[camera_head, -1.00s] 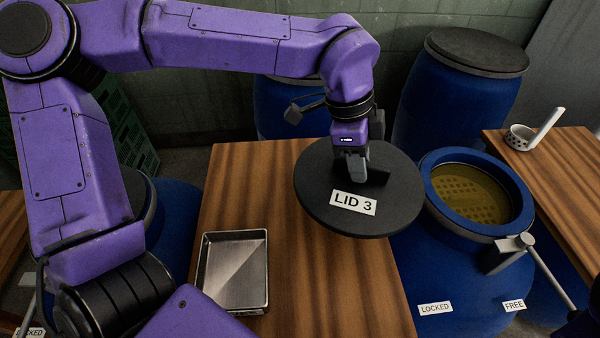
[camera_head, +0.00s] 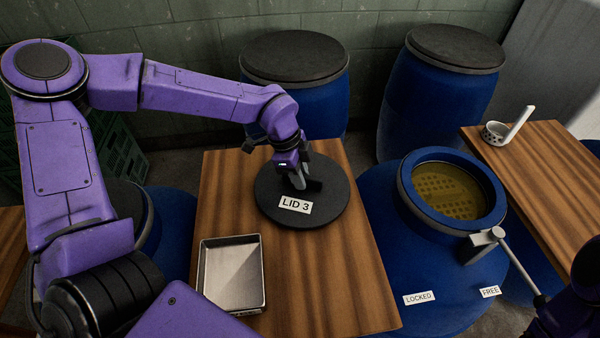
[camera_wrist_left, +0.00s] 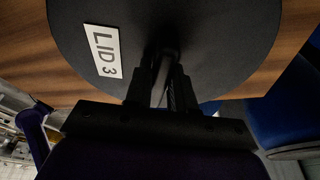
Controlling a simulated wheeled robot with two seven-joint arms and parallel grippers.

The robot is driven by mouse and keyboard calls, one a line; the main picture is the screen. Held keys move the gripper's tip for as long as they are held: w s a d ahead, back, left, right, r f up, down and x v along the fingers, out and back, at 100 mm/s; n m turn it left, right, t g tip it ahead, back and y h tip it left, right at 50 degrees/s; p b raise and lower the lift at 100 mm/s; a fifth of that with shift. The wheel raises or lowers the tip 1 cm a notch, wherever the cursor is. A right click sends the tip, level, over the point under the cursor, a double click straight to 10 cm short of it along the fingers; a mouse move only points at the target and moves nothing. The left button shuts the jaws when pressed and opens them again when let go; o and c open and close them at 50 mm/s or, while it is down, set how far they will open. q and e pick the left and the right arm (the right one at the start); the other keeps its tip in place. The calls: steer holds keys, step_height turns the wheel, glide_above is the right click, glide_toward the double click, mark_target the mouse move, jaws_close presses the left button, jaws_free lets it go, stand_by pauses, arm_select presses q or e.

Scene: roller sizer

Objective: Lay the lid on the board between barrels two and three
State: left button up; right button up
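The lid (camera_head: 275,210), a dark round disc labelled LID 3, is level over the wooden board (camera_head: 340,290), left of the open blue barrel (camera_head: 380,230). It is on the board or just above it; contact is hard to tell. My left gripper (camera_head: 299,178) is at the lid's upright handle. In the left wrist view the fingers (camera_wrist_left: 165,88) are closed around the handle, above the lid (camera_wrist_left: 225,40). Another blue barrel (camera_head: 172,225) is left of the board, largely hidden by my left arm.
A metal tray (camera_head: 254,300) lies on the board's near left. The open barrel holds amber liquid over a mesh (camera_head: 450,190) and has a lever (camera_head: 515,262) near LOCKED and FREE labels. A strainer (camera_head: 495,132) is on the right board. Two lidded barrels stand behind.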

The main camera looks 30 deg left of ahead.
arm_select(q)
steer(key=o, duration=0.4)
steer(key=v, duration=1.2)
steer(key=shift+b, duration=0.3)
